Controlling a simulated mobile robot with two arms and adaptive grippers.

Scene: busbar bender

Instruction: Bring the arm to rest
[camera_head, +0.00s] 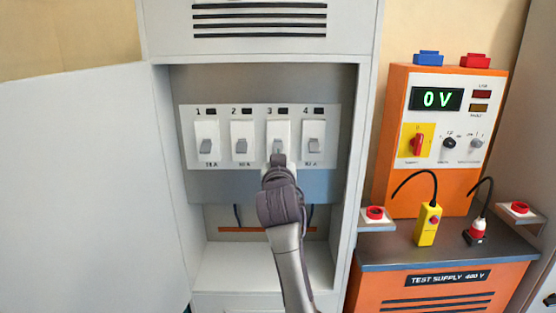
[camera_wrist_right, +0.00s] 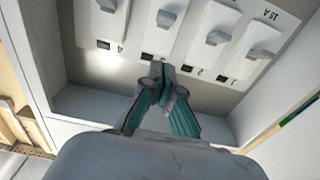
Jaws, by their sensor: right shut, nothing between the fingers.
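My right gripper (camera_head: 279,161) is shut and empty, in front of switch 3 (camera_head: 279,137) of the breaker panel in the open cabinet. In the right wrist view the shut fingers (camera_wrist_right: 160,75) point at the panel (camera_wrist_right: 180,60), close below the switches; I cannot tell whether they touch it. My right arm (camera_head: 290,255) reaches up from the bottom of the head view. Switch 1 (camera_head: 206,144), switch 2 (camera_head: 242,144) and switch 4 (camera_head: 313,143) are uncovered. My left gripper is not in view.
The cabinet door (camera_head: 85,190) stands open at the left. The orange test supply (camera_head: 400,150) at the right shows 0 V. A yellow pendant (camera_head: 428,224) and a red-and-white plug (camera_head: 477,231) stand on its grey top (camera_head: 400,255). The cabinet side walls flank my arm.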

